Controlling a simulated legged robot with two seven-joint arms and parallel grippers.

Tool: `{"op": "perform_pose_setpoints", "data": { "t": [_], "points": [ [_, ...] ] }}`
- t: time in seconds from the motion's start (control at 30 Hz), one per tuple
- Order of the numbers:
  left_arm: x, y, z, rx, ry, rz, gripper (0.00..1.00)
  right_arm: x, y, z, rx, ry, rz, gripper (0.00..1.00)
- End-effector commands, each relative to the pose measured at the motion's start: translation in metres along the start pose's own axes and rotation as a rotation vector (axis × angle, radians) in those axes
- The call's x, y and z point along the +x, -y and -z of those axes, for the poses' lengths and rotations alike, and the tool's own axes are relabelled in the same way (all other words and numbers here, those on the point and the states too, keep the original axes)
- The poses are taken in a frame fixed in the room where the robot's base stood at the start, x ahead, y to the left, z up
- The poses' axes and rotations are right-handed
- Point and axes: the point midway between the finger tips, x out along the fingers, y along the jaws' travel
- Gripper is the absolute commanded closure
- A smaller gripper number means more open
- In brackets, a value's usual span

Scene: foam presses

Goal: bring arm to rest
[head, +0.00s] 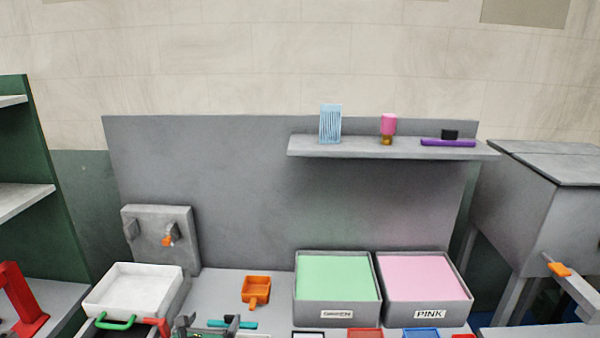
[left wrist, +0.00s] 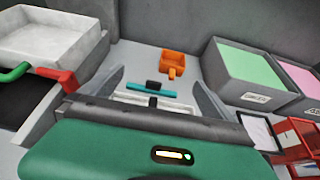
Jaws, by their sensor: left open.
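My left gripper (head: 207,325) is at the bottom edge of the head view, in front of the bench. In the left wrist view its two grey fingers (left wrist: 158,88) stand wide apart with nothing gripped. A teal bar with a black block (left wrist: 152,90) lies beyond and between the fingers, apart from them as far as I can tell; the teal bar also shows in the head view (head: 245,324), partly hidden. My right gripper is not in view.
A white tray (head: 132,287) is at left, with green and red handles before it. An orange scoop (head: 256,288) lies mid-bench. The GREEN bin (head: 322,313) and PINK bin (head: 430,310) stand at right. A shelf (head: 375,150) holds small items. Bench around the scoop is clear.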

Motion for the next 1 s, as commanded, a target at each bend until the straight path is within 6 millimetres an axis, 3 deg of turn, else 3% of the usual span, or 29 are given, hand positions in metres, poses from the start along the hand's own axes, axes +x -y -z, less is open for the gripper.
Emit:
{"op": "perform_pose_setpoints", "data": {
  "t": [0.27, 0.47, 0.57, 0.73, 0.83, 0.9, 1.0],
  "points": [
    [-0.003, 0.049, 0.015, 0.219, -0.009, 0.105, 0.00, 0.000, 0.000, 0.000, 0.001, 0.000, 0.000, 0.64],
    [-0.013, 0.098, 0.043, 0.494, -0.020, 0.240, 0.00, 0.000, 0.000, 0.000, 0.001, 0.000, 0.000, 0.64],
    [-0.025, 0.128, 0.066, 0.696, -0.025, 0.337, 0.00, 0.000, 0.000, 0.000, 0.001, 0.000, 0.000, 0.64],
    [-0.060, 0.170, 0.128, 1.196, -0.036, 0.574, 0.00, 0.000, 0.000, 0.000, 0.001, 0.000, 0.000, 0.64],
    [-0.094, 0.170, 0.170, 1.593, -0.045, 0.760, 0.00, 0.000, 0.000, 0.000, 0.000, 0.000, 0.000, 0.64],
    [-0.121, 0.152, 0.190, 1.885, -0.056, 0.898, 0.00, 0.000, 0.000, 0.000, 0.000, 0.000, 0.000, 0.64],
    [-0.156, 0.117, 0.195, 2.212, -0.072, 1.060, 0.00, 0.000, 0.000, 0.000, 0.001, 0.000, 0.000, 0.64]
  ]
}}
